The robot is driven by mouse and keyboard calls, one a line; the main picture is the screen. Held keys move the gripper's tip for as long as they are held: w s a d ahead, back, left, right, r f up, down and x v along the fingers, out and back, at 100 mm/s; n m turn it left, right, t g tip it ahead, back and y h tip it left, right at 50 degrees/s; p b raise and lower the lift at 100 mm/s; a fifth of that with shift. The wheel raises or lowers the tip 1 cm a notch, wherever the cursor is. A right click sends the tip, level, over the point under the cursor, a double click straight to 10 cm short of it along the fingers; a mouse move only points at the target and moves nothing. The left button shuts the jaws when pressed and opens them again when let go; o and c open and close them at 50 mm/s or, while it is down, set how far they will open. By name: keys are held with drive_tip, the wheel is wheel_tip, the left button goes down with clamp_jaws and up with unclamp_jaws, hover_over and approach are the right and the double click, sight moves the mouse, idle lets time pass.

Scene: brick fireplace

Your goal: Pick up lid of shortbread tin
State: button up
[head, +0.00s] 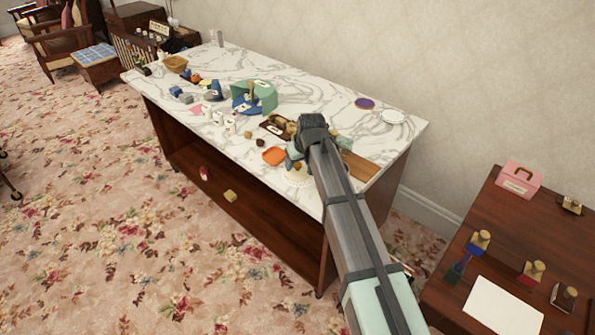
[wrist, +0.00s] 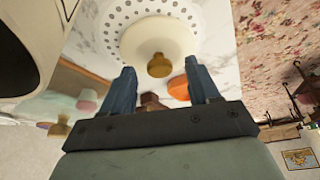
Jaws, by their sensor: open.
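A round cream lid (wrist: 160,42) with a brass knob (wrist: 159,65) shows in the wrist view, and it looks like the shortbread tin's lid. A white perforated rim or mat (wrist: 120,20) surrounds it. In the head view, a cream round thing (head: 298,177) with a small brass knob sits at the marble table's front edge, partly hidden by my arm. My gripper (wrist: 159,66) is open and empty. In the wrist view its two fingers appear either side of the knob, but I cannot tell the gap in depth. In the head view the gripper (head: 292,153) is close by the lid.
An orange dish (head: 274,156) is close by on the marble table (head: 320,88). A brown tray (head: 270,124), a wooden board (head: 361,167) and a green box (head: 266,93) also stand there. The back right holds a purple disc (head: 364,103) and white plate (head: 393,116).

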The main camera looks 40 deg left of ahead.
drive_tip(key=shift+a+f, duration=0.15)
drive_tip(key=shift+f, duration=0.25)
drive_tip(key=shift+c, duration=0.3)
drive_tip(key=c, duration=1.1)
